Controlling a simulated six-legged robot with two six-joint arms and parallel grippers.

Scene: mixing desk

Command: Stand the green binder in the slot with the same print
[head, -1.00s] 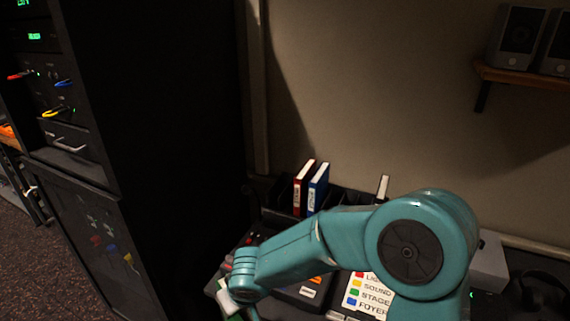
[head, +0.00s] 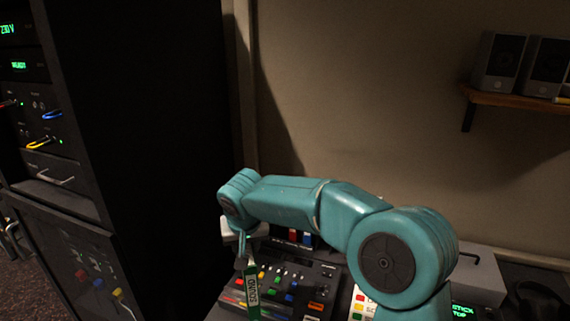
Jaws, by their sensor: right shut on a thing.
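My right gripper (head: 243,250) is shut on the green binder (head: 252,288) and holds it hanging upright, slightly tilted, in front of the mixing desk. The binder's spine has a white label whose print seems to read "SOUND". The lower parts of a red binder (head: 293,237) and a blue binder (head: 307,240) show under my right arm. The arm hides most of the rack they stand in, so its slots and their prints cannot be seen. My left gripper is not in view.
The mixing desk (head: 318,290) with coloured buttons lies below my arm. A tall black equipment rack (head: 150,150) stands at left. A grey box (head: 478,272) is at right. A wall shelf (head: 515,98) holds speakers.

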